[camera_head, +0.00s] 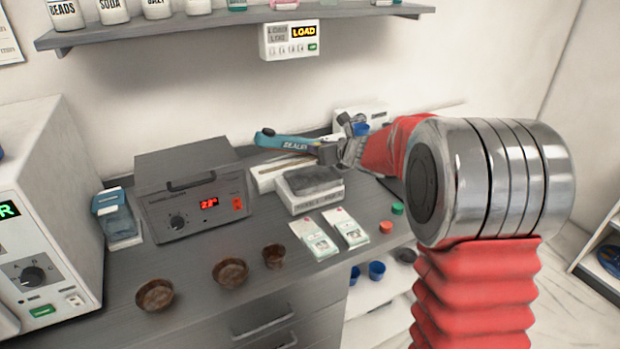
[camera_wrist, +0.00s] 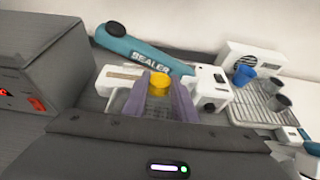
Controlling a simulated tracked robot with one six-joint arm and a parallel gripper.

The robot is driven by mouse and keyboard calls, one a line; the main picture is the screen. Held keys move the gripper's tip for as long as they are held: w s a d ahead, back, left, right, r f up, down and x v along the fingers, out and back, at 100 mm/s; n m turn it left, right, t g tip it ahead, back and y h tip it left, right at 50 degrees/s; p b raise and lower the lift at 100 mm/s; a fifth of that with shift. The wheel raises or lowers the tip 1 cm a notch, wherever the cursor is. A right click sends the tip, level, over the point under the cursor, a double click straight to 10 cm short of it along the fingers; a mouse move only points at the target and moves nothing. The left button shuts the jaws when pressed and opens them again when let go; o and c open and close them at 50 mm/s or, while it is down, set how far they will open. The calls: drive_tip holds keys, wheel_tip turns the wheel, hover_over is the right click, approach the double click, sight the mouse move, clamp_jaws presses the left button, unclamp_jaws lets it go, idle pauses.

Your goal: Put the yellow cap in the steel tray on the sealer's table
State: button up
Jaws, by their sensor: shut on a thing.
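The yellow cap (camera_wrist: 159,83) is between the two purple-grey fingers of my gripper (camera_wrist: 160,90) in the wrist view. My gripper is shut on it. The sealer (camera_wrist: 145,55), with a teal arm, stands just beyond the cap on a white base. A ribbed metal tray (camera_wrist: 243,112) lies to the right of the sealer and holds a blue cup (camera_wrist: 243,74) and grey cups; I cannot tell if it is the task's steel tray. In the head view my gripper (camera_head: 345,150) is beside the sealer's teal arm (camera_head: 285,140), and the cap is hidden there.
A grey heater box (camera_head: 190,190) stands left of the sealer. A white scale (camera_head: 312,190), two packets (camera_head: 330,232), brown bowls (camera_head: 230,272), a red cap (camera_head: 386,227) and a green cap (camera_head: 397,208) lie nearer on the dark counter. A shelf (camera_head: 230,20) hangs above.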

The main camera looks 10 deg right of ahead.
sight(315, 176)
drive_tip(key=shift+a+f, duration=0.25)
drive_tip(key=shift+f, duration=0.8)
drive_tip(key=shift+a+f, duration=0.2)
drive_tip(key=shift+f, duration=0.8)
drive_tip(key=shift+a+f, duration=0.25)
drive_tip(key=shift+f, duration=0.8)
drive_tip(key=shift+s, duration=0.1)
drive_tip(key=shift+f, duration=1.9)
drive_tip(key=shift+f, duration=0.1)
drive_tip(key=o, duration=1.1)
